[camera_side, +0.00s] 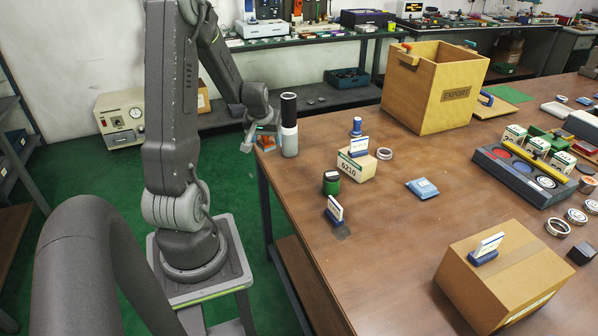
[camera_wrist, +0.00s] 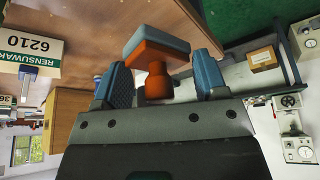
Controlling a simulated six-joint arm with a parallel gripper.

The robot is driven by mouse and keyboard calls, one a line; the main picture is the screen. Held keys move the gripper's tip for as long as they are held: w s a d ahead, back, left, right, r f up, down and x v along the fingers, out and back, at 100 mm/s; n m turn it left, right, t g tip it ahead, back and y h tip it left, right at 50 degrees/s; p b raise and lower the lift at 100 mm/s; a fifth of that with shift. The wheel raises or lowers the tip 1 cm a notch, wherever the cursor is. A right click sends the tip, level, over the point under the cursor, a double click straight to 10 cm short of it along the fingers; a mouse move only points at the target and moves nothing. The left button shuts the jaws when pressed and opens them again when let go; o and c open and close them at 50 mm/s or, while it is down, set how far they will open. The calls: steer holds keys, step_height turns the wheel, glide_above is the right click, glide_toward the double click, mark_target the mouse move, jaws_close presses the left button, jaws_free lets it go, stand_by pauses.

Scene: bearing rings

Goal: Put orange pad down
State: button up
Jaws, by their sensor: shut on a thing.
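The orange pad (camera_wrist: 158,52) is an orange block with a knob-like stem and a grey-blue face. In the wrist view it sits between the two blue fingers of my gripper (camera_wrist: 164,72), which is shut on it. In the side view the orange pad (camera_side: 265,144) shows small and partly hidden under my gripper (camera_side: 262,133). It is at the far left corner of the wooden table (camera_side: 300,185), left of a black and white cylinder (camera_side: 289,125). I cannot tell whether the pad touches the table.
A cardboard box marked 6210 (camera_side: 357,167), a green-bodied stamp (camera_side: 331,183) and a blue packet (camera_side: 422,188) stand on the table. A wooden crate (camera_side: 432,90) is at the back, a carton (camera_side: 503,280) at the front right. The table's middle has free room.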

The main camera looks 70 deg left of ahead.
steer(key=shift+w, duration=0.1)
steer(key=w+d+m+t+h, duration=0.1)
steer(key=w+d+m, duration=0.4)
steer(key=w+d, duration=0.55)
steer(key=m+t+h, duration=0.1)
steer(key=m+h, duration=0.2)
steer(key=m, duration=0.4)
glide_above(372, 261)
steer(key=s, duration=0.1)
step_height(372, 261, down, 6)
steer(key=shift+s+r, duration=0.1)
steer(key=shift+r, duration=0.15)
steer(key=shift+s+f, duration=0.15)
steer(key=shift+f, duration=2.45)
